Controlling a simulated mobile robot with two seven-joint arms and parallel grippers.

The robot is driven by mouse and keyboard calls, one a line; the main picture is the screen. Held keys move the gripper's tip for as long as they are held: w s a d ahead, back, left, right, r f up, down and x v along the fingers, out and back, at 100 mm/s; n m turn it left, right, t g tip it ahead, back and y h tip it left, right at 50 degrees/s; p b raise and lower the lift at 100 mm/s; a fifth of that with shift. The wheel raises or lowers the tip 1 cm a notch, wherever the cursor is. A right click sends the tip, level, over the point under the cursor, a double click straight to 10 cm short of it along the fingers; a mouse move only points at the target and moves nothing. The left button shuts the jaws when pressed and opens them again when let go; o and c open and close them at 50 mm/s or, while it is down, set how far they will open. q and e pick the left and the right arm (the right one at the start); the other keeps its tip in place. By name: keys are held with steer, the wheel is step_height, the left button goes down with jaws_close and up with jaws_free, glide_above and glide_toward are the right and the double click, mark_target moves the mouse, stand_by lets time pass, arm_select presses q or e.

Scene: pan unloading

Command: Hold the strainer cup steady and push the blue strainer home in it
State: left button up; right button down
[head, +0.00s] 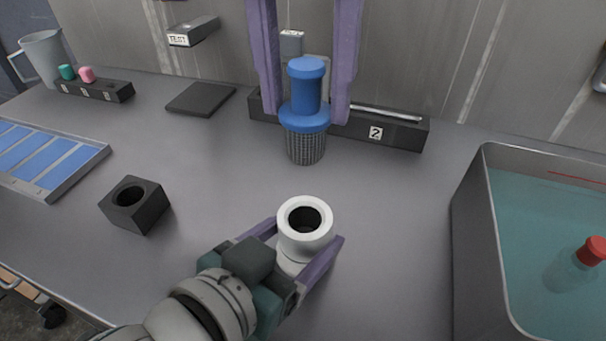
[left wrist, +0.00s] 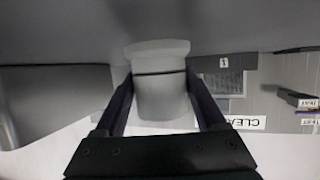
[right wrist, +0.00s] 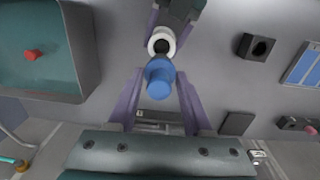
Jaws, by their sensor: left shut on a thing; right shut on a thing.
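The blue strainer (head: 306,115) has a blue knob and flange above a grey mesh basket. My right gripper (head: 306,108) is shut on it and holds it upright in the air, above and behind the cup in the head view. The white strainer cup (head: 304,226) has a round dark opening facing up. My left gripper (head: 306,255) is shut around the cup's body. The cup also shows between the fingers in the left wrist view (left wrist: 160,85). In the right wrist view the blue strainer (right wrist: 159,78) appears just below the white cup (right wrist: 162,41); they look apart.
A black block with a hole (head: 135,204) stands to the left. A tray with blue panels (head: 95,160) lies at far left. A large bin of teal liquid (head: 470,215) stands at right, with a red-capped bottle in it. A dark rack (head: 400,135) lies along the wall.

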mark_target(304, 158)
step_height(304, 158, down, 3)
steer(key=shift+f+m, duration=0.1)
steer(key=shift+m, duration=0.5)
arm_select(q)
steer(key=shift+f, duration=0.1)
arm_select(e)
steer(key=shift+f, duration=2)
steer(key=shift+f, duration=2.6)
steer(key=shift+c, duration=1.2)
jaws_free()
steer(key=r, duration=1.2)
steer(key=shift+a, duration=0.2)
arm_select(q)
steer(key=o, duration=1.5)
